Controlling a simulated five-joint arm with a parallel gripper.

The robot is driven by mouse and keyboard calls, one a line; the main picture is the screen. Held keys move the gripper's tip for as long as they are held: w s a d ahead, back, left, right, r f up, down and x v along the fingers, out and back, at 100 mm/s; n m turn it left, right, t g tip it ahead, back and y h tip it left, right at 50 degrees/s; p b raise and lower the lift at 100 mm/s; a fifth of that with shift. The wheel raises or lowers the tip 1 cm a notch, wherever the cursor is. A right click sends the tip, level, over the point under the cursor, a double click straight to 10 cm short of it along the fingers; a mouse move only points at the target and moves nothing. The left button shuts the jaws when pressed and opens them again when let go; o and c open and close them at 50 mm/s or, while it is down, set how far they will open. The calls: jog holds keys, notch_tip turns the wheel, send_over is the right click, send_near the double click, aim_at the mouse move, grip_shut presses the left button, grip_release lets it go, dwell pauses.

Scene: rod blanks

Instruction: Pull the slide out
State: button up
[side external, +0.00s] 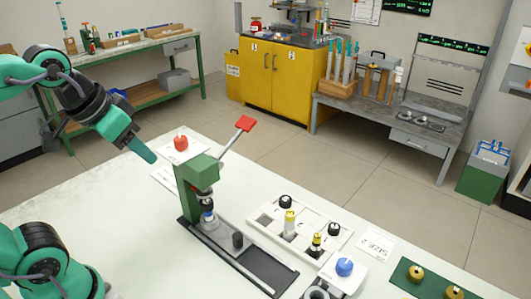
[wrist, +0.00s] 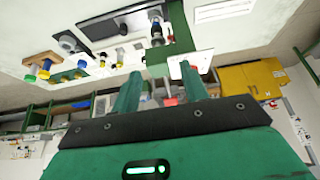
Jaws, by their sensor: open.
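The green press (side external: 200,175) stands on a long dark base on the pale bench, with a red-ended lever (side external: 244,123) angled up to the right. The slide appears to be the grey strip on this base, with a short black knob (side external: 238,240) in front of the column. A metal part (side external: 208,208) sits under the press head. My gripper (side external: 150,156) hangs in the air to the left of the press, apart from it, with its fingers pointing down and right. In the wrist view my gripper (wrist: 160,72) has its fingers spread with nothing held; the press (wrist: 180,35) shows beyond them.
A white tray (side external: 265,222) with several yellow and black-capped pieces lies right of the base. A blue knob (side external: 344,267) and a green board (side external: 412,285) lie farther right. A red button (side external: 180,142) stands behind the press.

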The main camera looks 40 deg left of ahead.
jog(key=w+r, duration=0.1)
jog(key=n+g, duration=0.4)
jog(key=g, duration=0.2)
send_over(237, 236)
notch_tip(237, 236, down, 20)
jog(key=shift+r, duration=0.2)
jog(key=shift+f, duration=3.9)
jog(key=shift+c, duration=0.4)
grip_shut()
